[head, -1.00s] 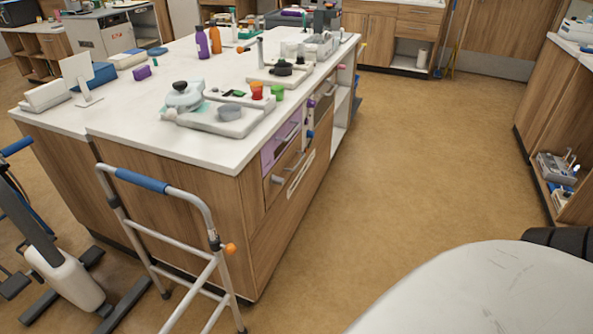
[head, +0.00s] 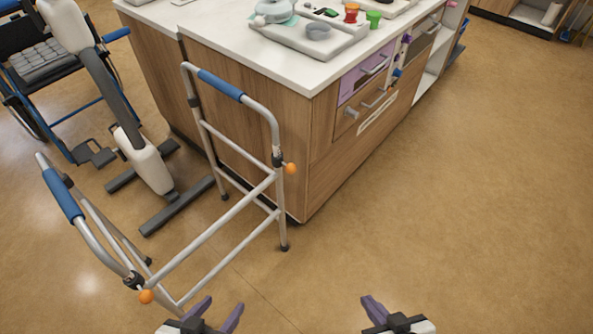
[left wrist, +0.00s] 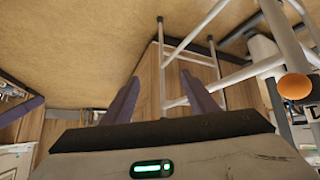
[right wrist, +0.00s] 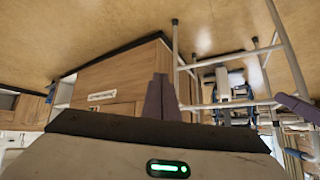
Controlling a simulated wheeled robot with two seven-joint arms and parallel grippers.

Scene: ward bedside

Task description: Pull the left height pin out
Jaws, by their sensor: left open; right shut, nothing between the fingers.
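A grey walking frame with blue grips (head: 62,195) stands at the left in the head view. The left height pin (head: 146,297) is an orange knob on its near left leg, in place. It appears to be the large orange knob at the right of the left wrist view (left wrist: 296,88). A second orange pin (head: 291,168) is on the right leg. My left gripper (head: 215,311) is open and empty, right of the left pin and apart from it. My right gripper (head: 374,308) is shut and empty, farther right; its closed fingers show in the right wrist view (right wrist: 160,98).
A wooden cabinet island (head: 320,150) with a white top stands behind the frame. An exercise machine (head: 150,165) and a blue wheelchair (head: 40,60) stand behind left. The floor to the right (head: 470,200) is clear.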

